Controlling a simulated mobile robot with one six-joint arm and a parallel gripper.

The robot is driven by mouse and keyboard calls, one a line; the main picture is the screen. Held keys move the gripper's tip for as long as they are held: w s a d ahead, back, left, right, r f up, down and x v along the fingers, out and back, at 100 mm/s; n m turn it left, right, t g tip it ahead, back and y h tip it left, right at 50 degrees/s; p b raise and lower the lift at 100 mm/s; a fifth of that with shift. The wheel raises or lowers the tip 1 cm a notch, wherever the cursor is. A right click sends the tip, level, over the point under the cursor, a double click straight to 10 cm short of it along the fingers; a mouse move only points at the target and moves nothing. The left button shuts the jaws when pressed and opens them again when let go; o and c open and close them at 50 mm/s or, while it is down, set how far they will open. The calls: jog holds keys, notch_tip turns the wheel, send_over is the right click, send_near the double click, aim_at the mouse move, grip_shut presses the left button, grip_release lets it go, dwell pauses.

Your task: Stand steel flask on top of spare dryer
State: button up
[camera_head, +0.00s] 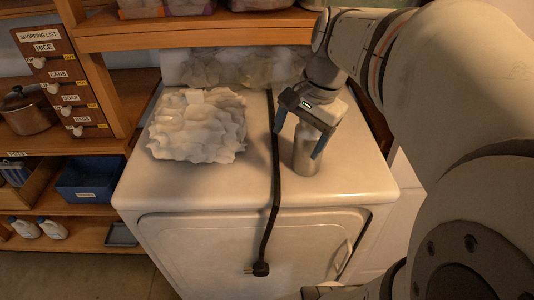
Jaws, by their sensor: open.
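The steel flask (305,158) stands upright on the white top of the spare dryer (185,185), towards its right side. My gripper (300,137) is open above the flask. One finger is at the flask's upper left and the other at its right side. The flask's upper end is partly hidden by my gripper. I cannot tell whether either finger touches it.
A pile of crumpled white cloth (197,125) lies on the dryer's left half. A black power cord (274,180) crosses the top beside the flask and hangs down the front with its plug. Wooden shelves (120,145) stand at the left, and a shelf overhangs the back.

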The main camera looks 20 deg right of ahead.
jog(key=s+a+f+n+t+h, duration=0.1)
jog(key=s+a+f+n, duration=0.4)
jog(key=n, duration=0.6)
jog(key=shift+s+a+f+h, duration=0.35)
jog(key=shift+f+h, duration=0.15)
jog(key=shift+f, duration=0.8)
